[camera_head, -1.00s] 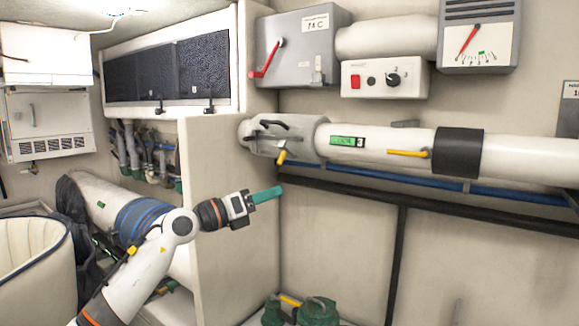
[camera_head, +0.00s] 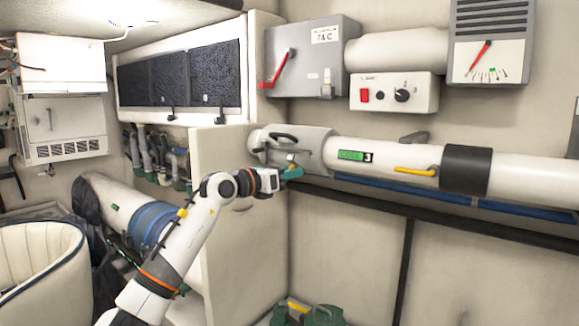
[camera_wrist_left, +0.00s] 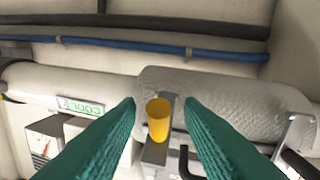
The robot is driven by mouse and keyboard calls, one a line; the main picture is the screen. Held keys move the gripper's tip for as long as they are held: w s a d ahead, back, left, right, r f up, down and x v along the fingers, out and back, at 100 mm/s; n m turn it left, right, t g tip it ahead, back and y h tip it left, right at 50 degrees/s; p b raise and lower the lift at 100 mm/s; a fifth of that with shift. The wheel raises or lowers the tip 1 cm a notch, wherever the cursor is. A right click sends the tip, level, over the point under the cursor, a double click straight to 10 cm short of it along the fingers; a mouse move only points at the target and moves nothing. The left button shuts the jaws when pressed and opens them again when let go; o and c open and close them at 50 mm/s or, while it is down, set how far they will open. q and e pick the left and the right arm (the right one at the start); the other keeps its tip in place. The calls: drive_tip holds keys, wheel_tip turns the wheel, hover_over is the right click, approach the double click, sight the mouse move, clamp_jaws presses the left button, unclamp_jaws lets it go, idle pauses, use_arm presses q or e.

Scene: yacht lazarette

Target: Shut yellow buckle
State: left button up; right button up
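The yellow buckle (camera_wrist_left: 158,118) shows end-on in the left wrist view, a rounded yellow tab on a grey metal bracket (camera_wrist_left: 155,153). It sits on the grey quilted jacket (camera_wrist_left: 225,95) around the white pipe, which also shows in the head view (camera_head: 312,148). In the head view the buckle is mostly hidden. My left gripper (camera_head: 293,173) is at the underside of the jacket. Its green fingers are open, one on each side of the buckle in the wrist view, with visible gaps. My right gripper is not in view.
A second yellow handle (camera_head: 414,171) is further right on the pipe, left of a black band (camera_head: 466,167). A blue hose (camera_head: 400,188) and a dark pipe (camera_head: 370,203) run below. A grey switch box (camera_head: 308,58) hangs above the jacket. A pale partition (camera_head: 238,230) stands beside my left arm.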

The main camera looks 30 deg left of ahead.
sight(294, 157)
use_arm(q)
drive_tip(key=shift+w+d, duration=0.15)
drive_tip(key=shift+w, duration=0.3)
drive_tip(key=shift+c, duration=0.3)
clamp_jaws()
drive_tip(key=shift+r+p, duration=0.15)
drive_tip(key=shift+p, duration=0.35)
drive_tip(key=r+g+p, duration=0.1)
drive_tip(key=g+p, duration=0.1)
drive_tip(key=p, duration=0.3)
drive_tip(key=r+g+y+p, duration=0.1)
drive_tip(key=g+p, duration=0.2)
drive_tip(key=p, duration=0.3)
drive_tip(key=w+r+g+p, duration=0.1)
drive_tip(key=g+p, duration=0.1)
drive_tip(key=p, duration=0.3)
drive_tip(key=shift+r+n+p, duration=0.2)
drive_tip(key=shift+n+p, duration=0.1)
drive_tip(key=shift+n, duration=0.1)
drive_tip(key=shift+w+d+g+y, duration=0.1)
drive_tip(key=shift+w+g+y, duration=0.2)
drive_tip(key=shift+g, duration=0.5)
drive_tip(key=shift+w+g+p, duration=0.2)
drive_tip(key=shift+g+p, duration=0.15)
drive_tip(key=shift+g, duration=0.55)
